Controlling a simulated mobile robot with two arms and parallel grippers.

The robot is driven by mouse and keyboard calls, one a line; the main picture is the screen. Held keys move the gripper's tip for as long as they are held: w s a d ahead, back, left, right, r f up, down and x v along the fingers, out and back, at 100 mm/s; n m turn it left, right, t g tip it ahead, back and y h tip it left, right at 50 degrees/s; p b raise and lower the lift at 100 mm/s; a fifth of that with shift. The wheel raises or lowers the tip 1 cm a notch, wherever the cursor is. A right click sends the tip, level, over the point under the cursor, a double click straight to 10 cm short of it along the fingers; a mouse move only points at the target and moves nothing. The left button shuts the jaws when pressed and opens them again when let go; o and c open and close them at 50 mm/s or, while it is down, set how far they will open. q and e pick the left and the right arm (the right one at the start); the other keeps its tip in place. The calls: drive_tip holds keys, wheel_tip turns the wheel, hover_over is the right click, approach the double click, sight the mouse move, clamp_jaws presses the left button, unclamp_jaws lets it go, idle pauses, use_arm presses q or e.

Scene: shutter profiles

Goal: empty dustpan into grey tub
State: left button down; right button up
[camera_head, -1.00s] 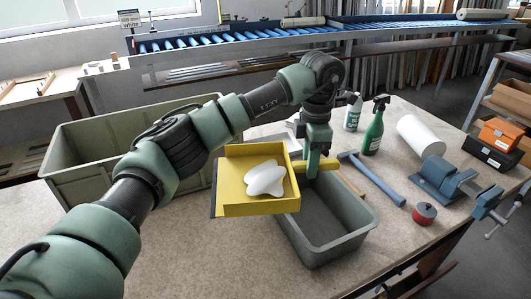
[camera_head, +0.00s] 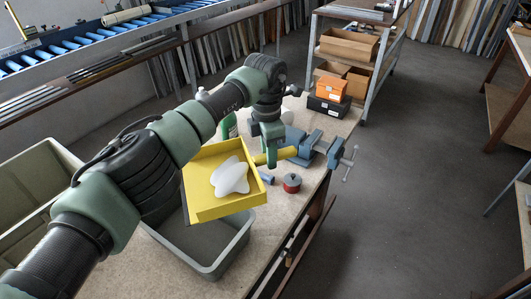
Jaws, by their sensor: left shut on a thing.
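The yellow dustpan (camera_head: 235,205) is held up in the head view, with a white lumpy piece (camera_head: 230,177) lying in its pan. My left gripper (camera_head: 271,154) is shut on the dustpan's yellow handle (camera_head: 287,153), at the pan's right side. The grey tub (camera_head: 222,264) stands on the workbench below and slightly left of the dustpan. The pan hides part of the tub's opening. The visible part of the tub's inside looks empty. My right gripper is not in view.
A larger grey-green crate (camera_head: 62,160) stands at the left. Orange (camera_head: 330,88) and black boxes (camera_head: 328,107) stand behind. Open floor lies to the right.

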use_arm(q)
drive_tip(key=shift+a+r+h+p, duration=0.3)
drive_tip(key=shift+a+r+h, duration=0.1)
drive_tip(key=shift+a+r, duration=0.15)
drive_tip(key=shift+a+r+h, duration=0.15)
drive_tip(key=shift+r+h, duration=0.05)
drive_tip(key=shift+h, duration=0.1)
drive_tip(key=s+a+r+t+h+b, duration=0.1)
drive_tip(key=s+a+r+h+b, duration=0.1)
drive_tip(key=a+r+h+b, duration=0.3)
drive_tip(key=s+a+r+t+h+b, duration=0.1)
drive_tip(key=a+r+h+b, duration=0.4)
drive_tip(key=a, duration=0.5)
drive_tip(key=shift+s+a+r+t+b, duration=0.25)
drive_tip(key=shift+s+t+b, duration=0.15)
drive_tip(key=shift+s+b, duration=0.25)
drive_tip(key=shift+w+f, duration=0.1)
